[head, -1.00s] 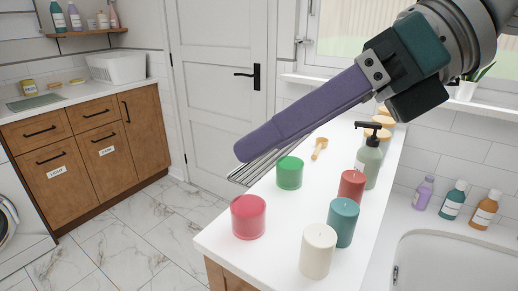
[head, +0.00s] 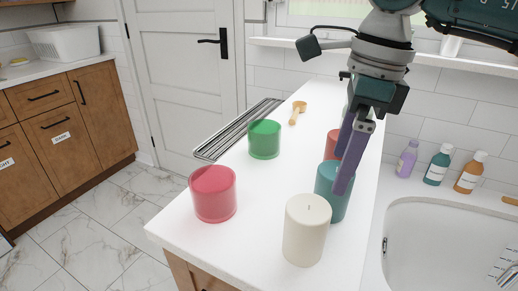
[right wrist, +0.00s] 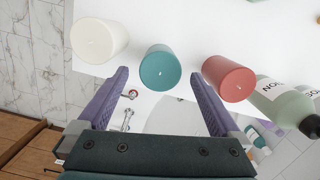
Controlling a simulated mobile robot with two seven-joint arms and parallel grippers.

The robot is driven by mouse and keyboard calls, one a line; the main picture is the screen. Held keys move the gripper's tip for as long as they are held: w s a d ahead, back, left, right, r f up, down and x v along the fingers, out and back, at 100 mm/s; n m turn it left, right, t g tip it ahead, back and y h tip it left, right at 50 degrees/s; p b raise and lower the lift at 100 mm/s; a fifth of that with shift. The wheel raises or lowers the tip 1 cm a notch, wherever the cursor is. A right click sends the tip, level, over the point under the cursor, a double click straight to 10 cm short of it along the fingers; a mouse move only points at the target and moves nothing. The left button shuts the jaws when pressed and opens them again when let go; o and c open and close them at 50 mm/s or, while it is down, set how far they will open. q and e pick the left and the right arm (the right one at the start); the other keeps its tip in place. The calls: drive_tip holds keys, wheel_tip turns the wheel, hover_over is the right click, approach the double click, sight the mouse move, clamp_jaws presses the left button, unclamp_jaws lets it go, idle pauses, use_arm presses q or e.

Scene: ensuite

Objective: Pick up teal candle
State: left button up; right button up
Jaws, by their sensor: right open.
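The teal candle (head: 330,197) stands upright on the white counter, between the cream candle and the red candle. My right gripper (head: 344,172) has purple fingers pointing down, and they cover part of the teal candle in the head view. In the right wrist view the open, empty gripper (right wrist: 160,76) has its fingertips apart on either side of the line to the teal candle (right wrist: 159,70). The candle appears just ahead of the fingertips; I cannot tell whether either finger touches it. My left gripper is not in view.
The cream candle (head: 306,232) and red candle (head: 331,146) flank the teal one closely. A basin (head: 440,240) lies right of the counter.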

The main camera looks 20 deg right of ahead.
wheel_tip(320, 180, down, 2)
drive_tip(key=shift+w+a, duration=0.1)
drive_tip(key=shift+a, duration=0.05)
drive_tip(key=shift+c, duration=0.2)
clamp_jaws()
idle(0.5)
drive_tip(key=shift+r, duration=0.2)
wheel_tip(320, 180, up, 20)
idle(0.3)
